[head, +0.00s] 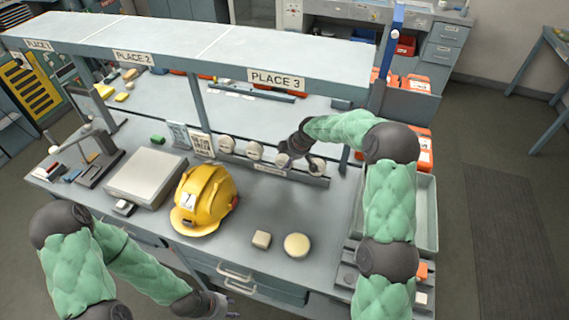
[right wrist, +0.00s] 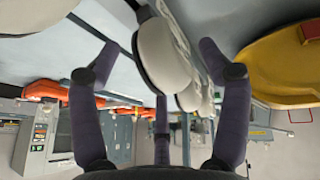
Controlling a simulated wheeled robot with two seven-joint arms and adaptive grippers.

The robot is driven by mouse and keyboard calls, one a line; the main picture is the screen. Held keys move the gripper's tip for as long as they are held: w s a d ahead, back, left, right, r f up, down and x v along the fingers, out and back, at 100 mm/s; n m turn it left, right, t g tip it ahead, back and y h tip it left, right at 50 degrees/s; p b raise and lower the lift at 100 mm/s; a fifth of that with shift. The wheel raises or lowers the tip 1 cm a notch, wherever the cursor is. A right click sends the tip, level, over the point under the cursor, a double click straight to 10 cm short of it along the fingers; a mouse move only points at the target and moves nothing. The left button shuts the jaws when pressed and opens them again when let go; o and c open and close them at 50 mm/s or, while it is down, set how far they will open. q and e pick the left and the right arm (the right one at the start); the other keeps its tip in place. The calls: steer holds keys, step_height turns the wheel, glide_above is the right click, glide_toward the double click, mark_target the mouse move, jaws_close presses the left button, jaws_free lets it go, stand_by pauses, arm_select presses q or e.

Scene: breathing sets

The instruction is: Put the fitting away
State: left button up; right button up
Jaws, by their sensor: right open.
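Several round cream fittings stand in a row on a grey rack (head: 270,168) at the back of the bench, including one at the left end (head: 226,145). My right gripper (head: 300,163) is at the rack's right part. In the right wrist view its fingers (right wrist: 160,48) are open, with the near round fitting (right wrist: 165,58) between or just beyond them; contact cannot be told.
A yellow helmet (head: 204,200) sits mid-bench, beside a grey scale-like box (head: 147,176). The PLACE 3 shelf (head: 320,85) overhangs the rack. A grey tray (head: 427,212) stands at the right, partly behind my right arm.

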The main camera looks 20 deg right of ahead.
steer(key=shift+x, duration=2.05)
steer(key=shift+r, duration=0.1)
steer(key=c, duration=1.4)
steer(key=shift+c, duration=0.2)
steer(key=shift+r, duration=0.1)
